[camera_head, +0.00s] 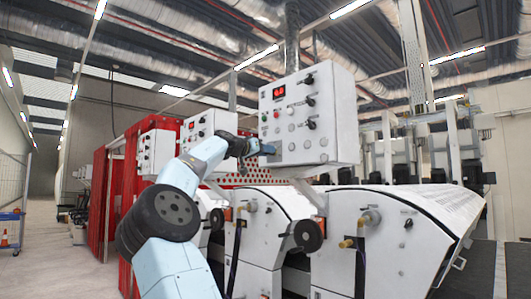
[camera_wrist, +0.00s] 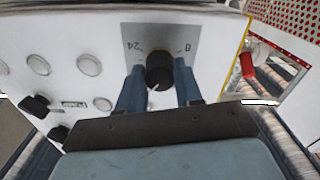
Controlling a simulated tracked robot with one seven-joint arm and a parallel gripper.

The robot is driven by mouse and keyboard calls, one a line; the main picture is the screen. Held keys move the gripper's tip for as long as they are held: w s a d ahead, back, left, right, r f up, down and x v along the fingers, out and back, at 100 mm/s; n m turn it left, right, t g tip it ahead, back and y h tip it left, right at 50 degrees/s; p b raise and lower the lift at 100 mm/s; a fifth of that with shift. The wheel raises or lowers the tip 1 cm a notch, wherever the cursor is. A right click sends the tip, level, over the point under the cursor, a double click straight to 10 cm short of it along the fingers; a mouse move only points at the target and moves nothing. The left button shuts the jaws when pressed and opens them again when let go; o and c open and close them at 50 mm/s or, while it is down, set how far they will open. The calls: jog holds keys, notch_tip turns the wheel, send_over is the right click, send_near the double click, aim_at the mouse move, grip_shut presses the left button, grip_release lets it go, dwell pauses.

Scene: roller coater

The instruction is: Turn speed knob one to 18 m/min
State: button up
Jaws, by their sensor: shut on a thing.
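The speed knob (camera_wrist: 160,70) is black and round, on a grey scale plate (camera_wrist: 205,42) in the wrist view. The plate's numbers appear upside down, 24 at left and 8 at right. A small pale mark shows on the knob's lower-left edge. My gripper (camera_wrist: 158,80) has its two blue fingers on either side of the knob, shut on it. In the head view my gripper (camera_head: 267,149) meets the lower left of the white control box (camera_head: 340,130); the knob is hidden there. The box's red display (camera_head: 279,92) is lit, its digits too small to read.
Other black knobs (camera_head: 312,124) and several round buttons share the panel. In the wrist view, pale buttons (camera_wrist: 88,65) and a black switch (camera_wrist: 35,105) lie left of the knob. White roller machines (camera_head: 385,230) stand below the box, and red panels (camera_head: 128,190) stand behind my arm.

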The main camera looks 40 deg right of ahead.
jog(key=c, duration=0.4)
jog(key=shift+n, duration=0.7)
jog(key=o, duration=1)
jog(key=shift+w, duration=0.1)
jog(key=shift+o, duration=0.2)
jog(key=shift+a, duration=0.1)
jog(key=s+a, duration=0.2)
jog(key=a, duration=1.1)
jog(key=shift+a, duration=0.3)
jog(key=shift+f, duration=0.1)
